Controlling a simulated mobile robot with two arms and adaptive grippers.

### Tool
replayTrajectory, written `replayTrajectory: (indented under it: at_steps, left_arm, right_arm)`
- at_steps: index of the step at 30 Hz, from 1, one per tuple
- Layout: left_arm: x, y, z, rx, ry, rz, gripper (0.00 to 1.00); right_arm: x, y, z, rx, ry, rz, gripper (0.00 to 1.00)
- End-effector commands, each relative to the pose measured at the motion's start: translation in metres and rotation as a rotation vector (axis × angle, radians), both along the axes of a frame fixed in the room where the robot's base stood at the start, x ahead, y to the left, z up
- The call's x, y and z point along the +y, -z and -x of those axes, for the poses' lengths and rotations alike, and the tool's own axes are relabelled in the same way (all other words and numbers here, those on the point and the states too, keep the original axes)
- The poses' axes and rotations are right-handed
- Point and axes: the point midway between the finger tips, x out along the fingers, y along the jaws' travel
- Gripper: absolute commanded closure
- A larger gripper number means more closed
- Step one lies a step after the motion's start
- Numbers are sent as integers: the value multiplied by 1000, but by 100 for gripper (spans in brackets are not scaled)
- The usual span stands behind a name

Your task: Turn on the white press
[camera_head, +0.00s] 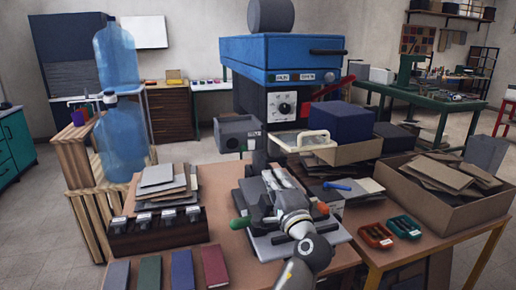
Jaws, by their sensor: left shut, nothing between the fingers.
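A large blue press (283,55) stands behind the work table. Its front carries a pale control panel with a round dial (283,108) and small lit labels above it. A red lever (333,90) sticks out at its right. I cannot pick out a clearly white press; a pale handle (303,140) shows in front of the blue machine. My left gripper (272,181) is shut and empty over the table, in front of and below the panel, apart from the dial. It partly hides a grey metal device with green and red ends. My right gripper is out of view.
A dark stamp rack (157,232) and several coloured books (182,270) lie at left. Water bottles (118,138) stand on a wooden stand. At right are a cardboard box of sheets (455,210), a dark blue box (341,121) and red and green trays (376,236).

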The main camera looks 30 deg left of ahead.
Motion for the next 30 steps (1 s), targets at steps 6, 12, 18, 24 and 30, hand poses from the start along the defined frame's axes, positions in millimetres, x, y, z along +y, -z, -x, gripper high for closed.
replayTrajectory:
  at_steps: [6, 12, 18, 24, 30]
  left_arm:
    - [11, -4, -8, 0, -2, -1, 100]
    - [40, -14, -33, 1, -4, -2, 100]
    - [72, -21, -61, 2, -3, -2, 100]
    - [94, -26, -80, 1, -1, 0, 100]
    - [104, -27, -89, 2, 1, 0, 100]
  right_arm:
    - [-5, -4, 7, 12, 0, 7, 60]
    - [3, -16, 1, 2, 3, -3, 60]
    - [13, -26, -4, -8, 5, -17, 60]
    - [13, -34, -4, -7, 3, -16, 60]
    - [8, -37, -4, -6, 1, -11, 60]
